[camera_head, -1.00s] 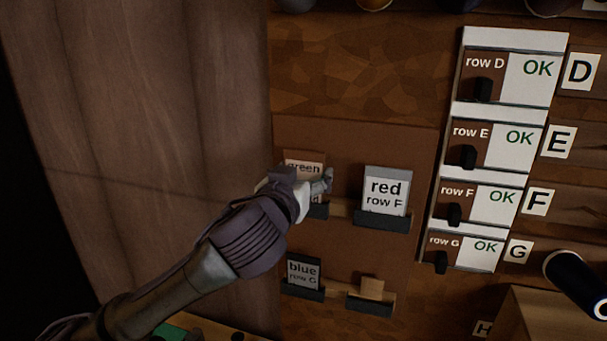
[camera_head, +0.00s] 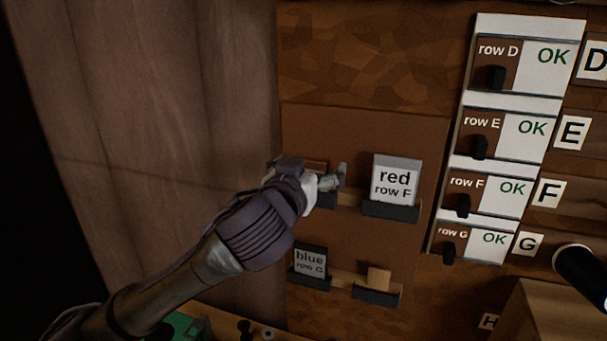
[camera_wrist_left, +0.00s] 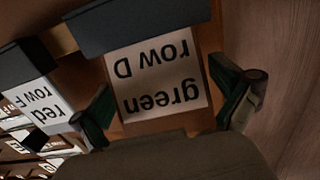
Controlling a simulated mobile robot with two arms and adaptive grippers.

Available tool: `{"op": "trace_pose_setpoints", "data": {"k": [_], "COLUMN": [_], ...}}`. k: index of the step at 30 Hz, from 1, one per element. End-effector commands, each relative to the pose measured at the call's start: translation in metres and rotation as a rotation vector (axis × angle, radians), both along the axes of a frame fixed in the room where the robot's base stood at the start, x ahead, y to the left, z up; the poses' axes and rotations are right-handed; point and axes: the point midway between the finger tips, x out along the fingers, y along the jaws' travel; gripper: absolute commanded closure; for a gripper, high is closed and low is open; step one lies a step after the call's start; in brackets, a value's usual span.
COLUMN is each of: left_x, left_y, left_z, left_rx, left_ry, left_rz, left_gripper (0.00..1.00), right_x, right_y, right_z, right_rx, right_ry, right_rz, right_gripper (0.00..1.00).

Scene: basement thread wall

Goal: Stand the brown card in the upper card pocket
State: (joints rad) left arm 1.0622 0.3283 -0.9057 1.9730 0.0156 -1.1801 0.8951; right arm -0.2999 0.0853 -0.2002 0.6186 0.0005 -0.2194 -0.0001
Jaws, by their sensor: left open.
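The brown card (camera_wrist_left: 158,88) has a white label reading "green row D", upside down in the left wrist view. Its lower edge is in the dark upper card pocket (camera_wrist_left: 140,24), and it looks upright there. My left gripper (camera_head: 318,176) is open, with one finger on each side of the card and a visible gap at both sides in the wrist view. In the head view the gripper hides most of this card and part of its pocket. My right gripper is not in view.
A red row F card (camera_head: 397,180) stands in the pocket to the right. A column of OK panels (camera_head: 540,125) is farther right; a curtain (camera_head: 150,110) hangs at left.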

Motion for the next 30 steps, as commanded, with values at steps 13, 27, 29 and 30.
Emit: {"op": "trace_pose_setpoints", "data": {"k": [13, 27, 29, 30], "left_x": [-0.082, -0.110, -0.110, -0.109], "left_y": [0.027, 0.037, 0.037, 0.037], "left_z": [0.003, 0.004, 0.004, 0.004], "left_rx": [-0.001, 0.000, 0.000, 0.000], "left_ry": [-0.001, 0.001, 0.001, 0.001], "left_rz": [-0.001, 0.002, 0.001, 0.001], "left_gripper": [0.00, 0.00, 0.00, 0.00], "right_x": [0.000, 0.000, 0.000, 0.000], "right_y": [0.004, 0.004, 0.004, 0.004], "right_z": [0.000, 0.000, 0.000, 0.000], "right_rx": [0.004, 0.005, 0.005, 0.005], "right_ry": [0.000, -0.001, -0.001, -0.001], "right_rz": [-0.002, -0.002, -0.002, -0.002], "right_gripper": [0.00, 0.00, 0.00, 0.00]}}
